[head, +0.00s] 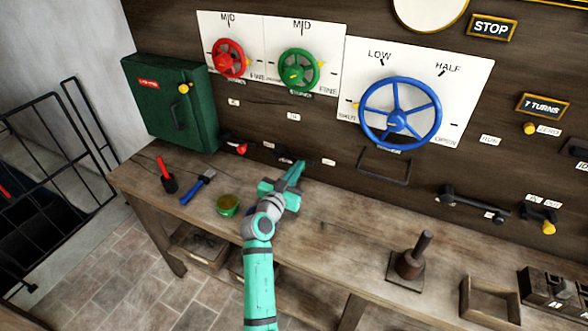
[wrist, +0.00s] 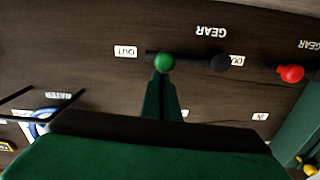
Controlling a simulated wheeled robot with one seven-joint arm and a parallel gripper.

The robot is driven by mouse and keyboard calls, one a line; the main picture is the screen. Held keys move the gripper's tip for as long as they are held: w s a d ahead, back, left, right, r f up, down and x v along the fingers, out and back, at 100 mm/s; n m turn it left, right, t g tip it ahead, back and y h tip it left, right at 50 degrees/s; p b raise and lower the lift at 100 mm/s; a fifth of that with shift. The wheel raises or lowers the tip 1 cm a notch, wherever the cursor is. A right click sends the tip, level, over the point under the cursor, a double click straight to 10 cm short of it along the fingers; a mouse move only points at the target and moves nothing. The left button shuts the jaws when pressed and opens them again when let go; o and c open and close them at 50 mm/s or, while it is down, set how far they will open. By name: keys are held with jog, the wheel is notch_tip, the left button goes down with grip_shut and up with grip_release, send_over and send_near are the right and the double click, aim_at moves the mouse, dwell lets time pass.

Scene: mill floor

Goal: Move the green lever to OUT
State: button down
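The green lever's round knob (wrist: 163,62) shows in the wrist view beside the OUT label (wrist: 125,51). Its dark arm runs sideways from a black hub (wrist: 220,62), so the lever points toward OUT. Its IN label (wrist: 185,113) is partly hidden behind a finger. My gripper (wrist: 161,78) has its fingers together, with the tips right at the knob. I cannot tell whether they touch it, and nothing shows between them. In the head view my gripper (head: 299,166) is against the wall panel and hides most of the lever; the OUT label (head: 328,161) is just right of it.
A red-knobbed lever (head: 241,148) is left of my gripper. A dark handle bar (head: 385,166) sticks out to the right.

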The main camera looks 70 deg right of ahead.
jog(key=shift+s+f, duration=0.1)
jog(key=shift+f, duration=0.25)
jog(key=a+r, duration=0.4)
jog(key=a, duration=0.7)
jog(key=shift+s+r, duration=0.15)
jog(key=shift+r, duration=0.15)
